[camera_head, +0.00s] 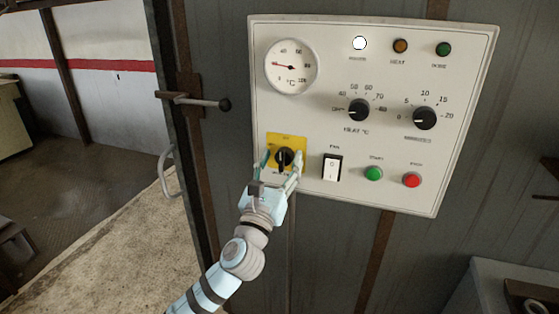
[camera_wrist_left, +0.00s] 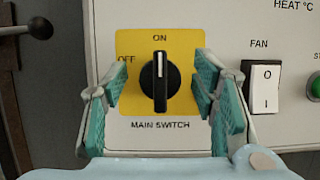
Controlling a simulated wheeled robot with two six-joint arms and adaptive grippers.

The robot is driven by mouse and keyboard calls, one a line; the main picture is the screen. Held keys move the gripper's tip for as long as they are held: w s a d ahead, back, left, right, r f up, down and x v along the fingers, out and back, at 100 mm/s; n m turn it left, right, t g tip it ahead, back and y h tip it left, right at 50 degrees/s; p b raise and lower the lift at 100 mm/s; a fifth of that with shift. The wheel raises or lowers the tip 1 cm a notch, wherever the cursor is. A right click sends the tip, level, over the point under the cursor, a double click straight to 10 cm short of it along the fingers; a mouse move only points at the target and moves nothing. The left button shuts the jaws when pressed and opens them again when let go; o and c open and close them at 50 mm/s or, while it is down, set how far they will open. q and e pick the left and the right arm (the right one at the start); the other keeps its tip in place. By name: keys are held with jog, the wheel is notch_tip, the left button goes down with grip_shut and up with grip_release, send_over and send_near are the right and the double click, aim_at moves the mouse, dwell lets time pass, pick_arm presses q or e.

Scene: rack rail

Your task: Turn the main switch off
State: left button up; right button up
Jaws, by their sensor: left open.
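The main switch (camera_wrist_left: 160,82) is a round black knob with a raised grip and a white mark, on a yellow plate (camera_wrist_left: 185,42). Its mark points straight up at ON; OFF is printed to the upper left. In the head view the knob (camera_head: 284,158) sits at the lower left of the panel. My left gripper (camera_head: 278,163) is open in front of the panel. In the left wrist view its teal-padded fingers (camera_wrist_left: 160,90) stand on either side of the knob, with a gap on each side. My right gripper is not in view.
The cream control panel (camera_head: 330,60) carries a temperature gauge (camera_head: 291,66), two black dials, lamps, a fan rocker (camera_head: 332,167), a green button (camera_head: 373,173) and a red button (camera_head: 411,180). A door handle (camera_head: 200,101) juts out to the left of the panel.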

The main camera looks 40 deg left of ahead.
pick_arm(q)
jog(key=shift+c, duration=0.6)
jog(key=c, duration=1)
